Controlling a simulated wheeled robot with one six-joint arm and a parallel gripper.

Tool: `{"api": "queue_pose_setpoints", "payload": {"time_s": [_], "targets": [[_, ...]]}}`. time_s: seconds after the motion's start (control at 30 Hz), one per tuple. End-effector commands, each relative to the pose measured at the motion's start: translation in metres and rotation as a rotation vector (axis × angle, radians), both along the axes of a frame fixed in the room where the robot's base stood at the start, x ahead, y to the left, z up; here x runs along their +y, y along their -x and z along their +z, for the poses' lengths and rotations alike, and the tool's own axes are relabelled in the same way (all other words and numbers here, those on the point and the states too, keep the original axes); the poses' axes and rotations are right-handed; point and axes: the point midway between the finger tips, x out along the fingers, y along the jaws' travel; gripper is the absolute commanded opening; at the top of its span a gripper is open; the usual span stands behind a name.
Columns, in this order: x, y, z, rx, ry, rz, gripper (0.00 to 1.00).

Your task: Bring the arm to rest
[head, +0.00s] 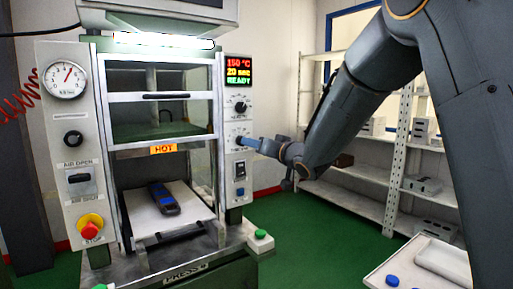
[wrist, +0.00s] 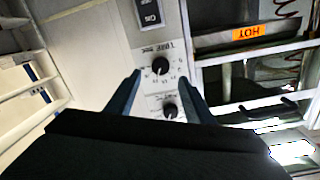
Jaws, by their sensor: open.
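My gripper (head: 248,142) is open in front of the press's right control panel, close to the lower knob (head: 239,141). In the wrist view my gripper's (wrist: 160,74) two dark fingers stand apart, with a black knob (wrist: 160,66) between their tips and another knob (wrist: 170,110) nearer the palm. Whether the fingers touch the knob cannot be told. My arm reaches in from the upper right. The press (head: 163,97) has a display (head: 238,71) reading 150 °C, 20 sec, READY.
A dark mould-like object (head: 163,199) lies on a pale plate (head: 190,205) inside the press's lower opening. A HOT label (head: 163,148) marks the door. White shelves (head: 345,200) stand behind at right. A tray (head: 385,270) is at lower right. Green floor (head: 300,235) is open between.

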Motion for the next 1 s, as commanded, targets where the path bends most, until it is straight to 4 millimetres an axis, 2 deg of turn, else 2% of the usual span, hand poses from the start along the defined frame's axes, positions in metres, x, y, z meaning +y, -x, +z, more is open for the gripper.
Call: {"api": "queue_pose_setpoints", "payload": {"time_s": [0.07, 0.17, 0.27, 0.37, 0.47, 0.5, 0.57, 0.7, 0.8, 0.9, 1.0], "targets": [[-0.008, 0.002, -0.008, 0.021, 0.019, -0.026, 0.48], [-0.032, 0.010, -0.034, 0.089, 0.085, -0.101, 0.48], [-0.070, 0.030, -0.076, 0.207, 0.187, -0.202, 0.48], [-0.108, 0.065, -0.124, 0.356, 0.301, -0.284, 0.48], [-0.139, 0.110, -0.167, 0.512, 0.400, -0.333, 0.48], [-0.150, 0.130, -0.183, 0.575, 0.436, -0.345, 0.48], [-0.164, 0.162, -0.205, 0.672, 0.486, -0.352, 0.48], [-0.187, 0.245, -0.249, 0.897, 0.582, -0.337, 0.48], [-0.194, 0.300, -0.270, 1.039, 0.627, -0.300, 0.48], [-0.195, 0.345, -0.283, 1.148, 0.654, -0.256, 0.48], [-0.195, 0.373, -0.290, 1.216, 0.664, -0.223, 0.48]]}}
